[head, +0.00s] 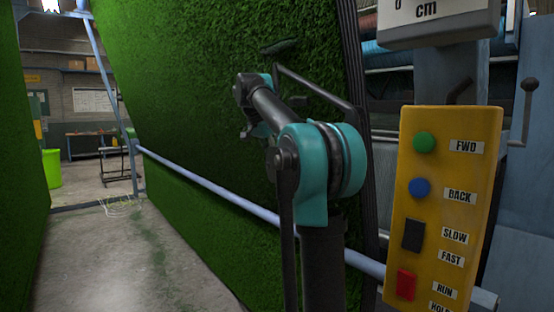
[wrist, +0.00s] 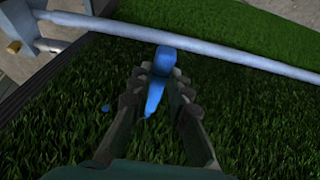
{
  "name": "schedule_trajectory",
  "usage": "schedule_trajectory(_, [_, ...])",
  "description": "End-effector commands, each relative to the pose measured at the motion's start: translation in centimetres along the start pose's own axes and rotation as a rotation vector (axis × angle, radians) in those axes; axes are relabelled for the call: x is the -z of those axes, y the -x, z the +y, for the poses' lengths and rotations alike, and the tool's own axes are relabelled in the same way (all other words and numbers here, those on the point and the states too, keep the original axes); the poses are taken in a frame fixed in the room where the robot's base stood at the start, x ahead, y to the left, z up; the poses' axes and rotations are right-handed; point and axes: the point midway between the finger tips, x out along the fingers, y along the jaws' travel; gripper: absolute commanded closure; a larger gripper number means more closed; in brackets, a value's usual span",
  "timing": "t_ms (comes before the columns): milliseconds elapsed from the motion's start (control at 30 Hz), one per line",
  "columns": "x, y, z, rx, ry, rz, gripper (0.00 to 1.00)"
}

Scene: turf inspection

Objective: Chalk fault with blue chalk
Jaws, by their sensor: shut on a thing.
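The blue chalk (wrist: 156,88) is between the two fingers of my gripper (wrist: 158,76) in the wrist view, and the gripper is shut on it. The chalk is a blue stick with a wider end at the top. Its narrow end points down in the picture, over the green turf (wrist: 250,120); I cannot tell if it touches. A small blue spot (wrist: 105,107) shows on the turf left of the fingers. In the head view the turf sheet (head: 180,70) hangs behind my arm, with a dark elongated patch (head: 280,47) near its upper right; I cannot tell if this is the fault.
A pale blue bar (head: 215,190) crosses low in front of the turf. A yellow control panel (head: 440,215) with several buttons stands at right, below a grey cm display (head: 440,15). Another turf sheet (head: 20,150) is at far left.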

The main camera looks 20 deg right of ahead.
Motion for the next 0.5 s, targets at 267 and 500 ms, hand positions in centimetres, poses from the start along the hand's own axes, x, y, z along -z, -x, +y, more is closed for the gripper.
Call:
schedule_trajectory(267, [-2.5, 0.5, 0.0, 0.0, 0.002, 0.0, 1.0])
schedule_trajectory(500, [-4.7, 0.8, 0.0, 0.001, 0.002, 0.0, 1.0])
